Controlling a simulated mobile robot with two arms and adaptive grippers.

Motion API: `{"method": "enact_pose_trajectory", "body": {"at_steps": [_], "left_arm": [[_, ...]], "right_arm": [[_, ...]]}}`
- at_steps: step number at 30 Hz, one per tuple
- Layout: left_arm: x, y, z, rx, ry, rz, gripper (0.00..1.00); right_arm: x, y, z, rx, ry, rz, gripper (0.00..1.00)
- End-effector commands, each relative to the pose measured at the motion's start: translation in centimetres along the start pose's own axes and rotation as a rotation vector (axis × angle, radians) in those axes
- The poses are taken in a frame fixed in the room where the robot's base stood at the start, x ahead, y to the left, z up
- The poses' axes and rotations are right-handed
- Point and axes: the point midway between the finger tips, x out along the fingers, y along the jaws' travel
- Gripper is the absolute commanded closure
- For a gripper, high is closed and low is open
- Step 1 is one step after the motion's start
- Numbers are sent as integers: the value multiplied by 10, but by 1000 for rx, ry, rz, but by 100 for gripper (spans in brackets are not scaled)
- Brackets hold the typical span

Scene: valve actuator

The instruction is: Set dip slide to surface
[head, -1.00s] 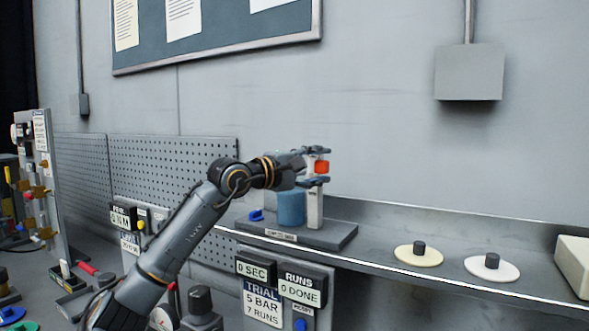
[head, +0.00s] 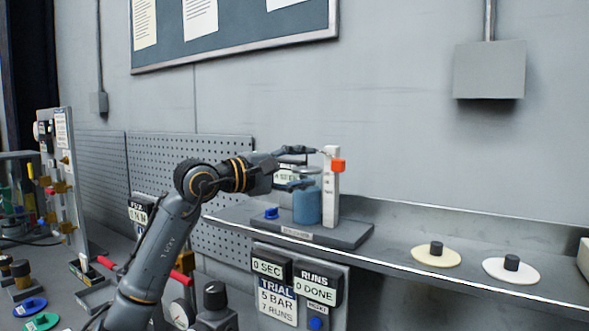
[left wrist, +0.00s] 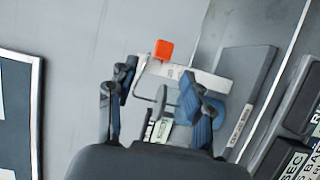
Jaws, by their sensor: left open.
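The dip slide appears to be the orange block (head: 338,166) on the upper part of an upright white post (head: 331,205). The post stands at the right of a blue cylinder (head: 307,207) on a dark base (head: 345,236). My left gripper (head: 312,167) is open and empty, just left of the post at about the block's height. In the left wrist view the orange block (left wrist: 163,50) lies beyond the parted fingers (left wrist: 157,98), apart from them. The post (left wrist: 190,70) and blue cylinder (left wrist: 203,132) also show there. My right gripper is out of view.
A blue knob (head: 271,213) sits on the base's left end. The shelf to the right holds a cream disc (head: 436,256) and a white disc (head: 511,270) with dark knobs. Counter displays (head: 268,268) hang below. A pegboard (head: 190,190) stands behind my arm.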

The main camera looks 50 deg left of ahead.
Motion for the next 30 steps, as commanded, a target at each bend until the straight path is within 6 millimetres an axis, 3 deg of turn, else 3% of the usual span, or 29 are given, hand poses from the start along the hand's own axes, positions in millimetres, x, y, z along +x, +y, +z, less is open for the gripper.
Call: {"method": "enact_pose_trajectory", "body": {"at_steps": [8,30], "left_arm": [[-18,0,0,1,-1,1,49],[-19,0,0,1,0,1,49]], "right_arm": [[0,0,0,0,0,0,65],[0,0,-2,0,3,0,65]]}}
